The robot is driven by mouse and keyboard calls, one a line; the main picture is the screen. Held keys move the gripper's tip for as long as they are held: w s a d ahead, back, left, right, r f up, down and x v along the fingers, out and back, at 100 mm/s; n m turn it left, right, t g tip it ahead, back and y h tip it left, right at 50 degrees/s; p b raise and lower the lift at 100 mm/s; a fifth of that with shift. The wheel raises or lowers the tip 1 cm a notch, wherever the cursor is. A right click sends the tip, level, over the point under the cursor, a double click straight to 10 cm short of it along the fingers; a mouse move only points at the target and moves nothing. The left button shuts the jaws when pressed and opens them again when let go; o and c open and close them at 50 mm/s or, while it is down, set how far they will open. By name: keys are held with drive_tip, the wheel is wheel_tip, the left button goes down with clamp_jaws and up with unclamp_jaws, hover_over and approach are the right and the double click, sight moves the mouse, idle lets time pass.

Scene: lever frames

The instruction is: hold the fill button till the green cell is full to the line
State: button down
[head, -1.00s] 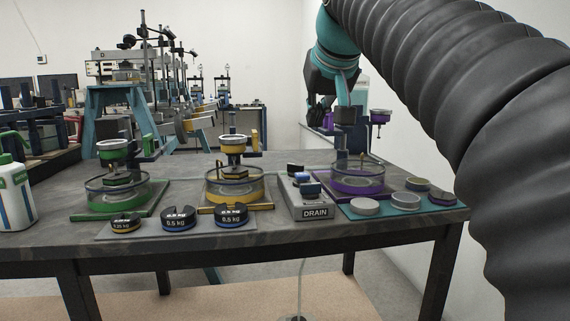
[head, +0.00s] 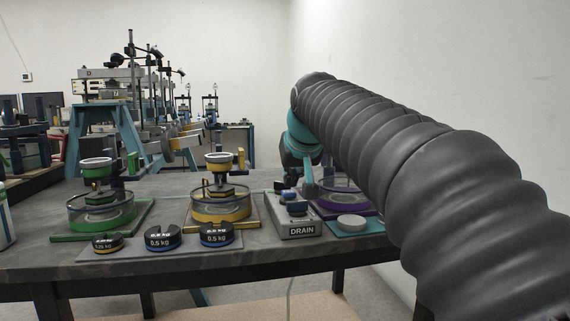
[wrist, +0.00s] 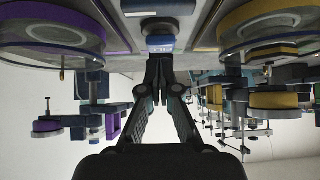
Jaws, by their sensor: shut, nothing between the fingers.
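The green cell (head: 101,212), a clear round cylinder on a green base, stands at the left of the table in the head view. I cannot make out its line or liquid level. A grey control box (head: 299,229) marked DRAIN sits between the yellow and purple cells. It carries dark and blue buttons; a blue one (wrist: 160,43) shows in the wrist view. No fill label is readable. My gripper (wrist: 160,62) is shut and empty, its fingertips close to that blue button; I cannot tell whether they touch. In the head view the fingers are not clear.
The yellow cell (head: 221,208) stands left of the box, and the purple cell (head: 340,190), partly hidden by my arm, right of it. Several black weights, one marked 0.5 kg (head: 161,237), lie on a front tray. A grey disc (head: 352,222) lies on a teal mat.

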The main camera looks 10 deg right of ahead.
sight(291, 195)
drive_tip(key=shift+f, duration=0.5)
drive_tip(key=shift+f+b, duration=0.9)
drive_tip(key=shift+f, duration=0.65)
idle(0.5)
wheel_tip(291, 195, up, 6)
drive_tip(key=p, duration=0.3)
drive_tip(key=v, duration=0.9)
drive_tip(key=shift+s, duration=0.4)
